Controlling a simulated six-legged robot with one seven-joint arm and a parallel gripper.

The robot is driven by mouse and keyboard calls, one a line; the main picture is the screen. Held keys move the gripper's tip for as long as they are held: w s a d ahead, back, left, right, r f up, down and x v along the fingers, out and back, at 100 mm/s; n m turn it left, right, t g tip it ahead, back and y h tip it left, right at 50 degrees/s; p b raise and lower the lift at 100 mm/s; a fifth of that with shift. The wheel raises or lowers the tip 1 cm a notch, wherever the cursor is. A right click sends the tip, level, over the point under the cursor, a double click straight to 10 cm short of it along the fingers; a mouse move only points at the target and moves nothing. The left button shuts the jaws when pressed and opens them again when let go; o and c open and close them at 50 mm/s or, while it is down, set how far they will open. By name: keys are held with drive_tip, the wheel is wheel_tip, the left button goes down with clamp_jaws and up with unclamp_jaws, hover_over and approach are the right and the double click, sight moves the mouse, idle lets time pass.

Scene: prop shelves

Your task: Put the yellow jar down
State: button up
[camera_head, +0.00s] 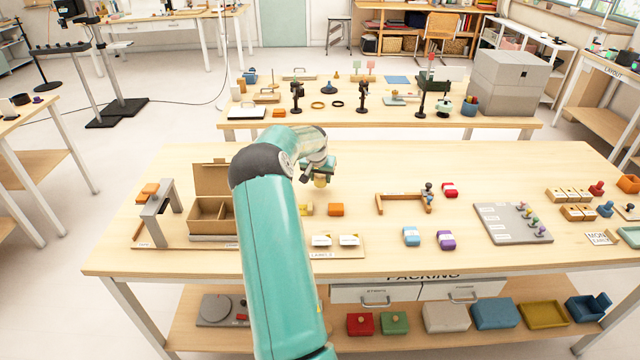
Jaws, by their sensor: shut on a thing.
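My teal arm reaches over the packing table (480,165) from the front. My gripper (318,172) is above the table, left of its middle, shut on the yellow jar (320,182). Only a small yellow part of the jar shows under the gripper, and the rest is hidden. The jar seems to be above the tabletop, but its exact height is hard to tell.
An open cardboard box (208,230) stands at left, partly behind my arm. A wooden corner frame (381,204) lies at right. Tabletop between the gripper and that frame is bare.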

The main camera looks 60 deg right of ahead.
sight(320, 183)
drive_tip(key=shift+f, duration=1.4)
drive_tip(key=shift+a+f, duration=0.1)
drive_tip(key=o, duration=1)
drive_tip(key=shift+a+r, duration=0.1)
drive_tip(key=shift+r, duration=0.4)
drive_tip(key=w+v, duration=0.1)
drive_tip(key=v, duration=1)
drive_tip(key=shift+s, duration=0.5)
drive_tip(key=shift+a+r, duration=0.1)
